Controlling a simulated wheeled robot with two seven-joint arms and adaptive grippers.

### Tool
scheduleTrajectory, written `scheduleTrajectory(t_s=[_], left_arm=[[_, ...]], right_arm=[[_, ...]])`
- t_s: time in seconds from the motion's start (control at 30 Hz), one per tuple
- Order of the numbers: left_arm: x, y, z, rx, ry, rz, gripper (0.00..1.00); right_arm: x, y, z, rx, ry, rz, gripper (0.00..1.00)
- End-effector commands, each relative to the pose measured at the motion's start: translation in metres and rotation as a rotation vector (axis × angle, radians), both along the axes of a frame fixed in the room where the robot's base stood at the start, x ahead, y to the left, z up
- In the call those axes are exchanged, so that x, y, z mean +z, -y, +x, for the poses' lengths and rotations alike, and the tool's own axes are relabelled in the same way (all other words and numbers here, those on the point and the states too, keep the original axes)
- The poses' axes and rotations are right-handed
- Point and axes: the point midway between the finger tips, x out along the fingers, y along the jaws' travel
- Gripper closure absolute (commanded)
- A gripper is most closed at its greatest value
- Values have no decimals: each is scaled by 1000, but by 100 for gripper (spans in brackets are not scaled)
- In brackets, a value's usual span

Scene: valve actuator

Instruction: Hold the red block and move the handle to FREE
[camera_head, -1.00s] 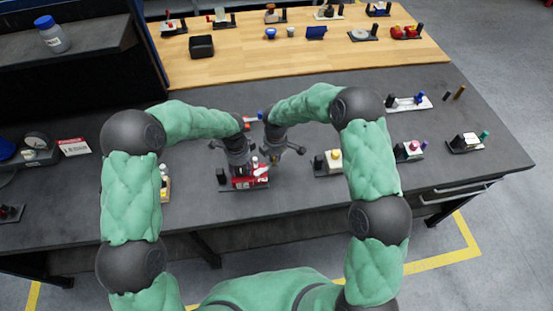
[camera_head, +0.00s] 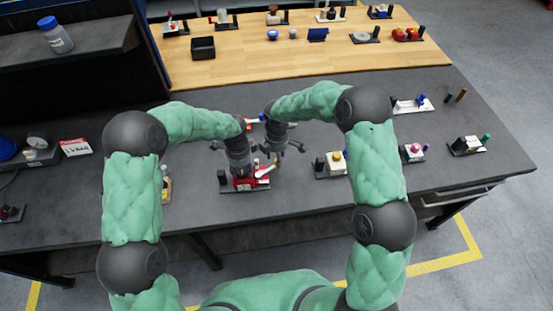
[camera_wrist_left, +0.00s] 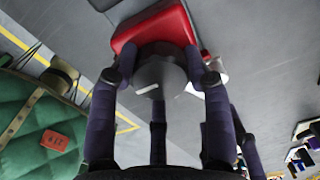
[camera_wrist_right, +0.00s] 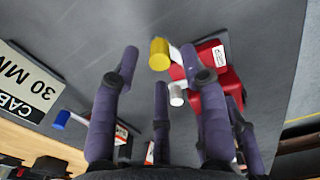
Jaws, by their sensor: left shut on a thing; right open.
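The red block (camera_head: 242,185) sits on a dark base plate on the grey bench; it also shows in the left wrist view (camera_wrist_left: 150,22) and the right wrist view (camera_wrist_right: 215,62). My left gripper (camera_head: 241,172) is over it, shut on it, with a dark grey round part (camera_wrist_left: 160,72) between the fingers. A white handle (camera_head: 265,170) sticks out at the block's right side. In the right wrist view a yellow-ended cylinder (camera_wrist_right: 159,56) and a small grey-white peg (camera_wrist_right: 177,95) show beside the block. My right gripper (camera_head: 276,160) is open, just above and right of the handle. Any FREE marking is unreadable.
A cream block with a yellow knob (camera_head: 336,162) stands to the right, and another small device (camera_head: 165,187) to the left. A red and blue item (camera_head: 254,121) lies behind the grippers. The bench in front of the red block is clear.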

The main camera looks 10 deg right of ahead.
Motion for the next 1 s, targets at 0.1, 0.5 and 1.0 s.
scheduleTrajectory(t_s=[0.1,0.5,1.0], left_arm=[[-6,0,-5,-3,-14,4,100],[-6,-1,-5,-3,-14,5,100],[-5,-1,-5,-2,-13,4,100]], right_arm=[[26,0,1,1,5,0,56],[88,-1,0,0,4,0,56],[96,-1,0,0,3,1,56]])
